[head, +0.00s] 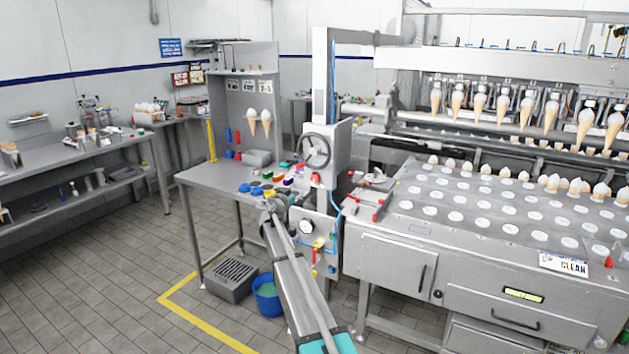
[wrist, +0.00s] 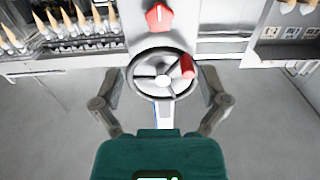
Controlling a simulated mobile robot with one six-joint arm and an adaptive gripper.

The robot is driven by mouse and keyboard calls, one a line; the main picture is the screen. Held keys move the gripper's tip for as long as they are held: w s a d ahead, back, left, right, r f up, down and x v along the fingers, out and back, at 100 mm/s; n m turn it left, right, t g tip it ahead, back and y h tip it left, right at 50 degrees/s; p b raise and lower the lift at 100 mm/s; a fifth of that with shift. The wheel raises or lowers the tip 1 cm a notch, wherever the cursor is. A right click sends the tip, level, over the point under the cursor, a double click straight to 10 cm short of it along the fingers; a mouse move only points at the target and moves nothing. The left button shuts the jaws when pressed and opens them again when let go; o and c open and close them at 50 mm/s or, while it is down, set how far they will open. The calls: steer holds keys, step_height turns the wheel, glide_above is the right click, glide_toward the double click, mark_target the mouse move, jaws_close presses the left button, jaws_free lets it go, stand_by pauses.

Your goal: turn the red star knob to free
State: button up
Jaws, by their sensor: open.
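The red star knob (wrist: 158,17) shows at the top of the wrist view, with a white line across its face. It sits beyond a dark spoked handwheel (wrist: 147,83) that has a red handle (wrist: 187,67). My gripper (wrist: 162,80) is open and empty, with one finger on each side of the wheel in that picture. No contact with the knob shows. In the head view my arm reaches toward the panel, and the handwheel (head: 315,152) is on the upright housing. A small red part (head: 315,177) is just below it; it is too small to tell if it is the knob.
A steel bench (head: 205,178) with coloured pieces stands left of the housing. A lower panel with a round gauge (head: 306,226) is close to my arm. The cone machine (head: 480,225) fills the right side. A blue bucket (head: 267,297) stands on the floor.

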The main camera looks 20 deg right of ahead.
mark_target(314, 179)
steer(key=shift+w+d, duration=0.15)
steer(key=x, duration=1.3)
steer(key=shift+w+d, duration=0.1)
steer(key=shift+d, duration=0.05)
steer(key=c, duration=1.2)
steer(key=shift+o, duration=0.2)
